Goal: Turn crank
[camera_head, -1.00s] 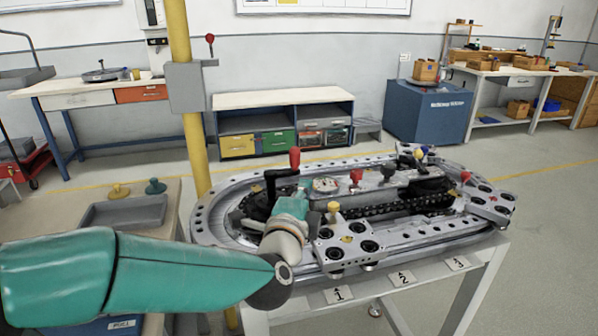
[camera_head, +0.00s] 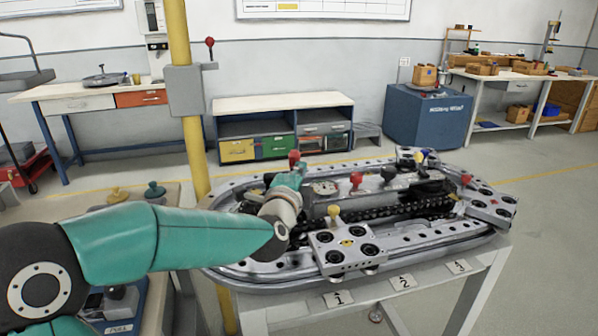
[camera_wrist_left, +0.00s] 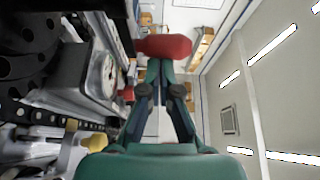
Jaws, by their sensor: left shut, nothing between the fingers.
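The crank's red handle (camera_head: 294,159) stands at the left end of the ring track (camera_head: 215,222). Its lower part and the crank arm are hidden behind my left gripper (camera_head: 299,174). That gripper is shut with nothing between its fingers, and its tips are at the handle. In the left wrist view the red handle (camera_wrist_left: 165,46) lies across the picture just past the fingertips (camera_wrist_left: 164,68). I cannot tell whether they touch. A round dial (camera_head: 324,187) sits right of the gripper. My right gripper is not in view.
A carriage with black rollers and a yellow knob (camera_head: 333,212) stands on the near track. Another red knob (camera_head: 356,180) and a black knob (camera_head: 388,173) stand on the middle housing. A yellow column (camera_head: 196,150) rises behind the track's left end.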

